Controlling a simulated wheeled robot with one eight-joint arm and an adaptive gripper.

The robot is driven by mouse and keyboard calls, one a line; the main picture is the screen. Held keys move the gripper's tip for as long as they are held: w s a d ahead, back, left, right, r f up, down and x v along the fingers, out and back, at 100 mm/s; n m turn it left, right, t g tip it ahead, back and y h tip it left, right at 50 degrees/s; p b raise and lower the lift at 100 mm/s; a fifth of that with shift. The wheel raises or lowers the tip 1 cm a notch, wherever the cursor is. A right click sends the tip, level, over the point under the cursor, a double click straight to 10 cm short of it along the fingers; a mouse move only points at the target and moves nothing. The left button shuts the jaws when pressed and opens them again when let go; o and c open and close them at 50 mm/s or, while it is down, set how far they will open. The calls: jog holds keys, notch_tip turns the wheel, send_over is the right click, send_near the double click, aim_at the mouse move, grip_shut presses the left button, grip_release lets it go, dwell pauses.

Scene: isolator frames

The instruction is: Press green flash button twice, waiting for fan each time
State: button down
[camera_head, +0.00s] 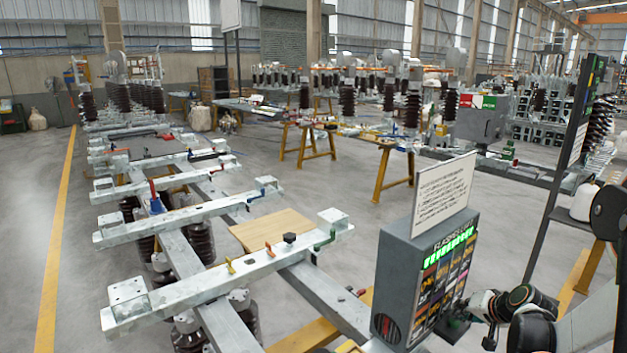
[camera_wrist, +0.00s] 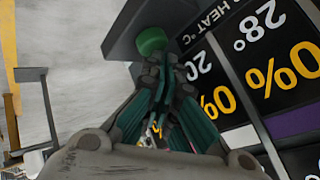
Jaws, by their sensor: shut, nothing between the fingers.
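A grey control box (camera_head: 403,256) stands at the lower right in the head view, its lit panel facing right. A row of green lights runs along the panel top, above coloured tiles. A round dark grille with red in it (camera_head: 385,327), seemingly the fan, is low on its left side; I cannot tell if it spins. In the wrist view a green round button (camera_wrist: 152,40) sticks out on a dark mount. My gripper (camera_wrist: 168,72) is shut and empty, its fingertips right at the button; I cannot tell if they touch. In the head view my gripper (camera_head: 456,322) is at the panel's lower right.
Panel tiles (camera_wrist: 265,60) with numbers and percent signs lie close right of my fingers. A white sign (camera_head: 442,192) stands on the box. Metal beams (camera_head: 225,275) fill the left foreground. A dark post (camera_head: 560,165) stands at the right.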

jog(key=shift+f, duration=0.35)
dwell(0.4)
jog(key=shift+r, duration=0.1)
jog(key=shift+r+p, duration=0.6)
jog(key=shift+r, duration=0.35)
jog(key=shift+r+p, duration=1.9)
jog(key=shift+r, duration=1.05)
